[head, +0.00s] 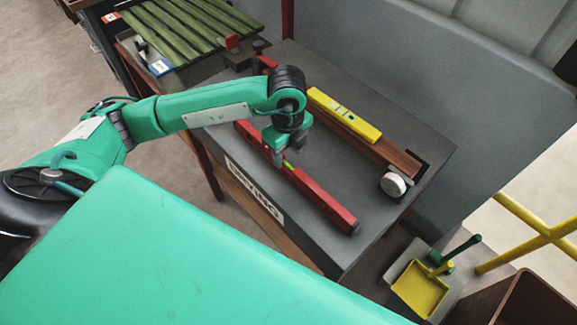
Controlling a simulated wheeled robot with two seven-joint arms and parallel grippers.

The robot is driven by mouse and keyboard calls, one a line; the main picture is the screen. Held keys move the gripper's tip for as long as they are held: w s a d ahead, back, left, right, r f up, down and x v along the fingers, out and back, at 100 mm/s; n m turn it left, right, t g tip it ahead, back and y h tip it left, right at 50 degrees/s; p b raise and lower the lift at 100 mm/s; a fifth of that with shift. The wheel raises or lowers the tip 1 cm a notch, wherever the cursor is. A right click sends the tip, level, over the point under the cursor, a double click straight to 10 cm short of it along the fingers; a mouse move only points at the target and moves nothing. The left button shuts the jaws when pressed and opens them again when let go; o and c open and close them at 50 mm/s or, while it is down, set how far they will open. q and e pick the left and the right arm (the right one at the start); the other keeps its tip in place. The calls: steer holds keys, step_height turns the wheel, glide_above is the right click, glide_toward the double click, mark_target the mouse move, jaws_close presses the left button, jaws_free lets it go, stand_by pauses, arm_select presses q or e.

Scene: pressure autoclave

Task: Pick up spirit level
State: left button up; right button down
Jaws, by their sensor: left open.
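A long red bar (325,203) lies diagonally on the grey bench top, with a small green-yellow vial-like spot near its middle, so it looks like a spirit level. A shorter yellow bar (343,114) with a greenish vial window, also level-like, rests on or against a brown wooden beam behind it. My left gripper (287,153) is open and points down over the middle of the red bar, hiding part of it. I cannot tell whether the fingers touch the bar. My right gripper is out of view.
The grey bench (310,237) has free room between the red bar and the brown beam (390,155). A white round object (393,184) sits at the beam's near end. Green slats (190,28) lie at the back left. A yellow dustpan (420,288) and yellow rail (530,237) are right.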

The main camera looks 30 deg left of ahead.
mark_target(288, 162)
arm_select(q)
step_height(288, 162, down, 4)
steer(key=shift+d+r+p, duration=0.1)
steer(key=shift+p, duration=0.25)
steer(key=shift+f, duration=0.55)
jaws_close()
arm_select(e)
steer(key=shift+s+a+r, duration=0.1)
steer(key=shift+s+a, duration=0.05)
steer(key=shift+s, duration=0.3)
